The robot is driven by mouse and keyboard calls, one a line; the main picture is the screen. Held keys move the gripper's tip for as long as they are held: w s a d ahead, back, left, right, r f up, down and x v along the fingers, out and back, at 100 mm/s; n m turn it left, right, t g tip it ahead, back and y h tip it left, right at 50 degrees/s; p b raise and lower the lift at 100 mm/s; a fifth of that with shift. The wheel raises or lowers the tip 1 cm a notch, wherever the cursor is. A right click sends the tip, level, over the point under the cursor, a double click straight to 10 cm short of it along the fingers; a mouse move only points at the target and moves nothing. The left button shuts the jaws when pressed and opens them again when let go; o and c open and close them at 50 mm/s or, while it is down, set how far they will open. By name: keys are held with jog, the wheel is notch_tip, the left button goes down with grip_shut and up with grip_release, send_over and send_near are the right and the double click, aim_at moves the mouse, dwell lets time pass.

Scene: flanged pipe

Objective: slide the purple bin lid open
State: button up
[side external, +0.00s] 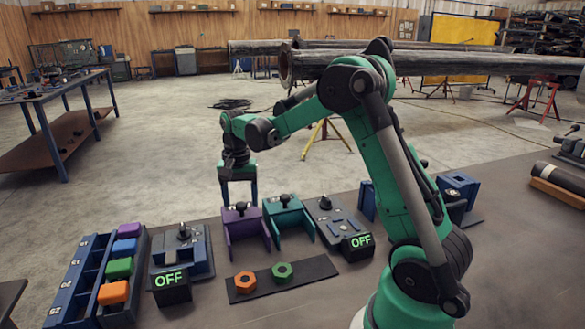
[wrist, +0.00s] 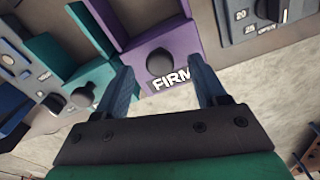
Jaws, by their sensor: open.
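The purple bin (side external: 236,228) stands on the table, left of the teal bin. Its purple lid (wrist: 184,48) carries a dark round knob (wrist: 160,63) and part of a white label reading "FIRM". The knob also shows in the side external view (side external: 241,208). My gripper (side external: 239,202) points down at the purple bin, with its blue fingers apart. In the wrist view my gripper (wrist: 163,75) is open, its fingers to either side of the knob and apart from it. I cannot tell the exact height of the fingertips against the knob.
The teal bin (side external: 283,214) with its own knob stands close on the right. Dial panels (side external: 183,245) and (side external: 335,222) flank the bins. Orange (side external: 245,282) and green (side external: 282,272) hex nuts lie on a dark mat in front. A rack of coloured blocks (side external: 82,280) is far left.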

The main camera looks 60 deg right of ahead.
jog(key=shift+f, duration=0.4)
grip_shut()
dwell(1.2)
